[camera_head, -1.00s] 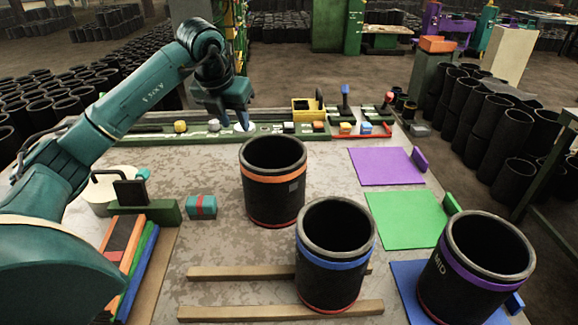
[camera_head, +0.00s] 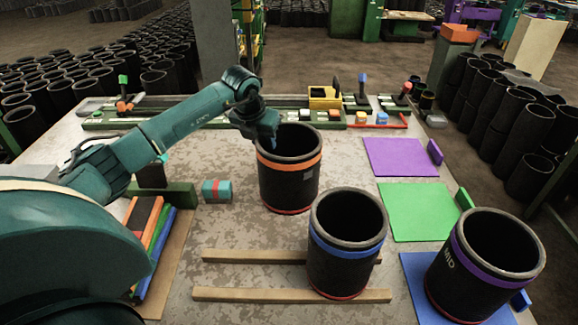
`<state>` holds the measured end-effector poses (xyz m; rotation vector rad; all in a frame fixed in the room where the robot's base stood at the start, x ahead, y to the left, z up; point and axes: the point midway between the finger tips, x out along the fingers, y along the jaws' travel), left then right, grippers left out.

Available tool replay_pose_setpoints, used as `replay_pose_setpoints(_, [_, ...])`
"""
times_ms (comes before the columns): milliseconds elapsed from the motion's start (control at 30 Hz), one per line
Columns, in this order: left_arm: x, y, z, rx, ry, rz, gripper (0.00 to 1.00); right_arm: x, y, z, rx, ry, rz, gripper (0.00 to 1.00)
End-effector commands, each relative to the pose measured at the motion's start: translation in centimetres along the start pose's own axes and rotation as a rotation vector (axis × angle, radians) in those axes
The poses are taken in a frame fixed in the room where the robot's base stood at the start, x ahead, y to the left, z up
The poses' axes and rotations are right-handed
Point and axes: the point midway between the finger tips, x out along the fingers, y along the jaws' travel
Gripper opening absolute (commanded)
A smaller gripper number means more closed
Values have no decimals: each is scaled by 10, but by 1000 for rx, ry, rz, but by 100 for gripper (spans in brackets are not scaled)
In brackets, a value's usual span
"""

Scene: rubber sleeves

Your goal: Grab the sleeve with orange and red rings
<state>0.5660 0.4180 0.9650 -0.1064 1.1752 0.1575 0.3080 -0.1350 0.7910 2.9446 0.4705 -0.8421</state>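The sleeve with orange and red rings (camera_head: 289,182) stands upright on the table, a black open cylinder with an orange ring near the top and a red one at the base. My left gripper (camera_head: 268,146) is at the left part of its rim, pointing down. The fingertips are small and partly hidden against the dark sleeve, so I cannot tell whether they are open or touch the rim. My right gripper is not in view.
A sleeve with blue and red rings (camera_head: 346,262) stands close in front, by two wooden strips (camera_head: 290,295). A sleeve with a purple ring (camera_head: 470,285) stands on a blue mat (camera_head: 420,280). Green (camera_head: 415,212) and purple (camera_head: 400,157) mats are bare. A teal box (camera_head: 217,190) lies left.

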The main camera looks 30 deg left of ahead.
Motion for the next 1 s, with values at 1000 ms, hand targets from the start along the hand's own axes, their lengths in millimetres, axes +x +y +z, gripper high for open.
replay_pose_setpoints(1000, [6,1,0,0,-1,2,0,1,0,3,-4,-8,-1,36])
